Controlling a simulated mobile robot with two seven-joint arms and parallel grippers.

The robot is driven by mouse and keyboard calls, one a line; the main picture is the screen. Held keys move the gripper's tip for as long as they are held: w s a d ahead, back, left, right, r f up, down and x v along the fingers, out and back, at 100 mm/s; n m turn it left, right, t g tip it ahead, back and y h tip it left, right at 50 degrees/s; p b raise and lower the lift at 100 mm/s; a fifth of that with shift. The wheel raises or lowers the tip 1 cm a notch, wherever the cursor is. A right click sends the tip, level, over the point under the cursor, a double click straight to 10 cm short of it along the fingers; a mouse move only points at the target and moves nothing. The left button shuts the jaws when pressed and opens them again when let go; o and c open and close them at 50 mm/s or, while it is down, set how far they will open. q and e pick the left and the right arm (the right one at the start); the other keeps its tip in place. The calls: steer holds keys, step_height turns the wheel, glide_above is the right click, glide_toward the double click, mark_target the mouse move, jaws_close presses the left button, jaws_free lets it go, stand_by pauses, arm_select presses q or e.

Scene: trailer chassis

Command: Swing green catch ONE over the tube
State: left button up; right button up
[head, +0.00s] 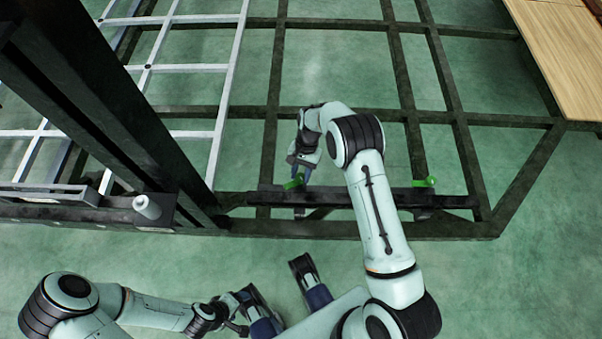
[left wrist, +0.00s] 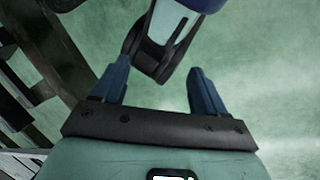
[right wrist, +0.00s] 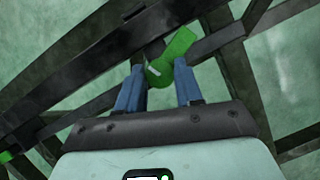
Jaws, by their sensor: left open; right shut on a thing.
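A green catch (head: 293,183) is at my right gripper (head: 302,176), on a dark crossbar of the frame. In the right wrist view the catch (right wrist: 176,54) stands between the two blue fingers of the right gripper (right wrist: 158,78), which is shut on it. A second green catch (head: 425,183) is farther right on the same dark bar (head: 340,198). I cannot tell from any label which catch is ONE. The tube cannot be told apart clearly from the dark bars. My left gripper (left wrist: 158,68) is open and empty, low in the head view and away from the catches.
A dark chassis frame (head: 275,100) spans the view over a green floor. A pale ladder-like rack (head: 228,95) and a thick dark post (head: 105,105) stand at left. A grey cylinder (head: 147,207) sits on the left beam. A wooden board (head: 565,55) is at upper right.

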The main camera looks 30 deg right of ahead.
steer(key=n+h+b, duration=0.1)
steer(key=n, duration=0.2)
steer(key=shift+w+n+g, duration=0.15)
steer(key=shift+n+g, duration=0.25)
steer(key=n+h, duration=0.1)
steer(key=n, duration=0.1)
steer(key=shift+a+n+b, duration=0.15)
steer(key=shift+n+b, duration=0.15)
steer(key=shift+b, duration=0.1)
steer(key=n+h, duration=0.1)
steer(key=n, duration=0.2)
steer(key=shift+g+h, duration=0.3)
arm_select(q)
steer(key=shift+t+y, duration=0.3)
steer(key=shift+t, duration=0.3)
steer(key=shift+w+a+f, duration=0.3)
steer(key=shift+w+f, duration=0.2)
steer(key=shift+w, duration=0.15)
steer(key=shift+w+a+f, duration=0.3)
steer(key=shift+w+f, duration=0.2)
steer(key=shift+w, duration=0.15)
steer(key=shift+w+a+f, duration=0.3)
steer(key=shift+w+f, duration=0.2)
steer(key=shift+w, duration=0.15)
arm_select(e)
steer(key=shift+a+n+h, duration=0.15)
steer(key=shift+n+h, duration=0.35)
steer(key=shift+n, duration=1.1)
steer(key=o, duration=1)
